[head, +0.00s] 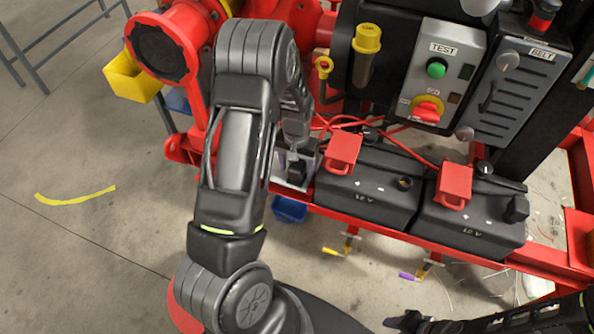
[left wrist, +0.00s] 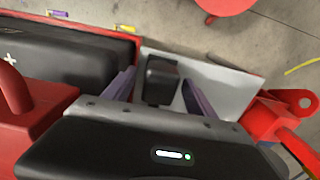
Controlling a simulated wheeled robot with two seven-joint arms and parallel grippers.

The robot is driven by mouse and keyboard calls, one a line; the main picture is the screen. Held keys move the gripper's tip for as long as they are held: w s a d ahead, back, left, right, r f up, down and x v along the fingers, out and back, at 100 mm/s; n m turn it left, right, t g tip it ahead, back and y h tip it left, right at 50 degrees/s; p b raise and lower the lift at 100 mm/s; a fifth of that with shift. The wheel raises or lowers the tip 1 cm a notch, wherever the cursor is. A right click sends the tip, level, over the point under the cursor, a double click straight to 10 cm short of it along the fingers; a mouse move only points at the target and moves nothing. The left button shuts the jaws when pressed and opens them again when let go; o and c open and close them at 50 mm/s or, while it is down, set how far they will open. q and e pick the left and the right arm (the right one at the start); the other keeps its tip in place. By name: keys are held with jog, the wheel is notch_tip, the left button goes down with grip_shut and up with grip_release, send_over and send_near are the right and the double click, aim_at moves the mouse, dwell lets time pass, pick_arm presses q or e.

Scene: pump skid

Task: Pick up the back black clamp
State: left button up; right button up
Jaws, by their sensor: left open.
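A small black clamp (left wrist: 161,82) stands in a light grey metal tray (left wrist: 215,85) in the left wrist view. In the head view the clamp (head: 296,172) is partly hidden below my left gripper (head: 296,158). My left gripper is open, with one purplish finger on each side of the clamp in the left wrist view (left wrist: 158,92). A gap shows between the clamp and the fingers. The fingertips look level with it, though the depth is hard to tell. My right gripper (head: 402,322) is at the bottom edge of the head view, only partly seen.
Two black batteries (head: 365,190) with red terminal covers (head: 342,152) sit right of the tray on a red frame (head: 480,259). A grey TEST box (head: 441,75) stands behind. A red pump flange (head: 160,50) is at left.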

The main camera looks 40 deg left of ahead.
pick_arm(q)
jog(key=shift+f, duration=0.7)
jog(key=shift+c, duration=0.2)
grip_shut()
dwell(0.4)
